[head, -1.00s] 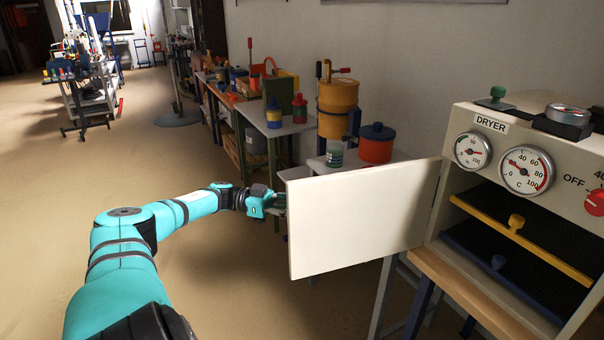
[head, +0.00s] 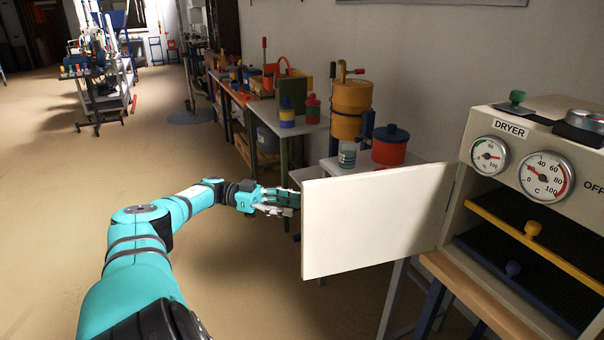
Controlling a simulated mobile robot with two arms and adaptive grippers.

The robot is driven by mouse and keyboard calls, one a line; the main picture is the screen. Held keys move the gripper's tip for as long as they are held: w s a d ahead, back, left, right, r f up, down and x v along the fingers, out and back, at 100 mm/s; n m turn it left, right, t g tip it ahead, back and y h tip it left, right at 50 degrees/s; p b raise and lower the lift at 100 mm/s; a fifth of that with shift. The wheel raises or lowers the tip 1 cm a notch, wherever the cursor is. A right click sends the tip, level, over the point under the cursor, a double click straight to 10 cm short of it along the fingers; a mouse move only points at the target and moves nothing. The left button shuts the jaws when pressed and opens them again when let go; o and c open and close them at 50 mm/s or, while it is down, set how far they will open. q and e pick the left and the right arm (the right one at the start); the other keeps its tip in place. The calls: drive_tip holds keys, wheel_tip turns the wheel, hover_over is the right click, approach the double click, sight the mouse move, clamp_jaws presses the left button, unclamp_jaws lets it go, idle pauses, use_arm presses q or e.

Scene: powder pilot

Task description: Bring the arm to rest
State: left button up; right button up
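My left arm reaches in from the lower left, and my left gripper (head: 286,201) is at the outer edge of the open white dryer door (head: 375,220). Part of the fingers shows left of the door; whether they touch it, and how far apart they are, I cannot tell. The door stands swung out from the dryer (head: 477,125). Inside the dryer are a shelf with a yellow front bar (head: 500,220) and a lower shelf with a dark blue bar (head: 497,262). My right gripper is not in view.
Behind the door, a table holds an orange drum (head: 351,105), a red pot with a blue lid (head: 389,150) and a small jar (head: 347,155). A long bench with several containers runs along the wall. The floor (head: 60,230) at left is open.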

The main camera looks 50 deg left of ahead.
use_arm(q)
drive_tip(key=shift+v, duration=0.9)
